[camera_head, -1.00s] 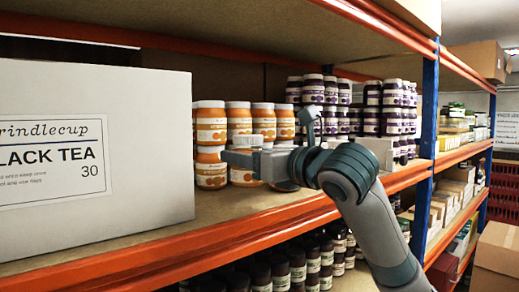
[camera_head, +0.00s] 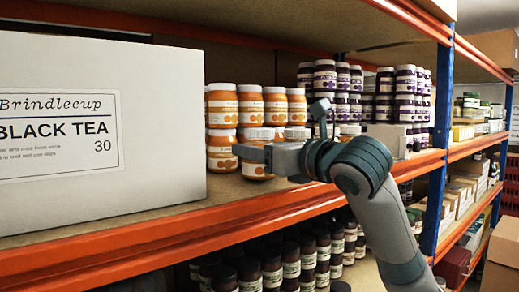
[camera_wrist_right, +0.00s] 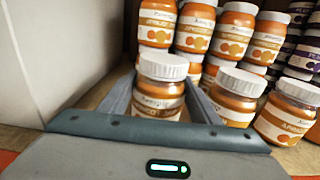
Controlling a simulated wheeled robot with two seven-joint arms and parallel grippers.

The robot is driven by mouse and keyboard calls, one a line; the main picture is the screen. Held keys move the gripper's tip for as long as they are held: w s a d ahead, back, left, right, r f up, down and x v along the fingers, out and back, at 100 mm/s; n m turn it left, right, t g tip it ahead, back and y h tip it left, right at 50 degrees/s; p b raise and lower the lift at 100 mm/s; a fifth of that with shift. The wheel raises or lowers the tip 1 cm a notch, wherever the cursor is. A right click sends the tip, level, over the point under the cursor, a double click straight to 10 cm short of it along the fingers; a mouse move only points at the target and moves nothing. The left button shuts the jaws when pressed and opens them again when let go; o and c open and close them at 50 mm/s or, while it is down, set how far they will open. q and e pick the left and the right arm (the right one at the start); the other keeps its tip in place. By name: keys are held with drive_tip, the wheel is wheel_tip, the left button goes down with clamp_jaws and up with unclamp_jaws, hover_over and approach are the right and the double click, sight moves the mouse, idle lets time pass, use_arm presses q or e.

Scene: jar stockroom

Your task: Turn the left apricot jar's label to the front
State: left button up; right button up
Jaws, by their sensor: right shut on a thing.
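The left apricot jar (camera_wrist_right: 160,88) is the leftmost of the front apricot jars, upright, with a white lid and orange contents. In the right wrist view it stands between the fingers of my right gripper (camera_wrist_right: 160,108), which is shut on it. Part of its pale label shows toward the wrist camera; the lower part is hidden by the gripper. In the head view the jar (camera_head: 256,170) shows below my right gripper (camera_head: 254,152), which hides its middle. My left gripper is not in view.
Other apricot jars (camera_wrist_right: 237,96) stand close on the right, with stacked apricot jars (camera_head: 222,105) behind. Purple-labelled jars (camera_head: 405,80) stand farther right. A large white tea box (camera_head: 150,150) stands left. The orange shelf edge (camera_head: 200,231) runs in front.

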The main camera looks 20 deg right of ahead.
drive_tip(key=shift+d+y+p, duration=0.1)
drive_tip(key=shift+y+p, duration=0.2)
drive_tip(key=shift+p, duration=0.05)
drive_tip(key=shift+w+n+g+y, duration=0.1)
drive_tip(key=shift+n+g+y, duration=0.3)
drive_tip(key=shift+n+y, duration=0.15)
drive_tip(key=shift+n+y+p, duration=0.35)
drive_tip(key=shift+y, duration=0.1)
drive_tip(key=shift+f, duration=0.3)
drive_tip(key=o, duration=1.8)
drive_tip(key=shift+o, duration=0.2)
drive_tip(key=shift+f, duration=0.1)
